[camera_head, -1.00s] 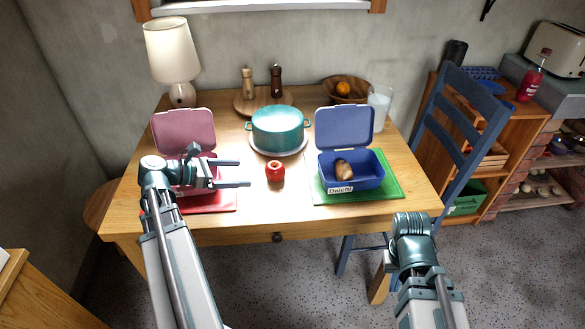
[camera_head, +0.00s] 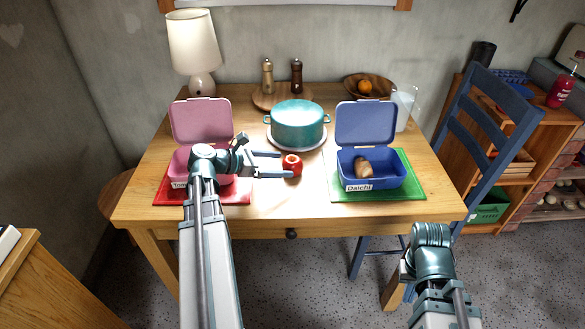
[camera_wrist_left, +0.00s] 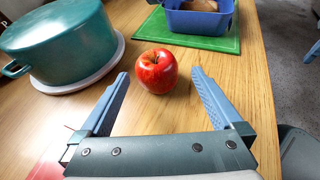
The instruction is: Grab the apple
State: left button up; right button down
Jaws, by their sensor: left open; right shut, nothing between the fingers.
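The red apple (camera_head: 292,164) stands on the wooden table between the two lunch boxes, in front of the teal pot. It also shows in the left wrist view (camera_wrist_left: 157,71), just beyond and between the fingertips. My left gripper (camera_head: 275,164) is open, its fingers pointing right toward the apple, with nothing held. In the left wrist view its two blue fingers (camera_wrist_left: 160,83) are spread wide on either side of the apple's near edge. My right arm (camera_head: 432,255) is low at the table's front right; its gripper fingers are not visible.
A pink lunch box (camera_head: 201,121) on a red mat is at left, partly behind my left arm. A blue lunch box (camera_head: 366,125) holding a brown item stands on a green mat (camera_head: 410,190). The teal pot (camera_head: 297,122) stands behind the apple. A blue chair (camera_head: 478,115) is at right.

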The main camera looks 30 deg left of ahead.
aim_at(284, 164)
pick_arm(q)
jog(key=shift+w+f, duration=0.1)
jog(key=shift+w+d+f+b, duration=0.15)
jog(key=shift+w+f+b, duration=0.05)
jog(key=shift+b, duration=0.15)
jog(key=b+x, duration=0.2)
jog(key=x, duration=0.2)
jog(key=shift+w+f, duration=0.2)
jog(key=shift+f, duration=0.1)
jog(key=shift+c, duration=0.3)
jog(key=c, duration=1.3)
jog(key=shift+o, duration=0.2)
jog(key=shift+r, duration=0.1)
jog(key=shift+r, duration=0.1)
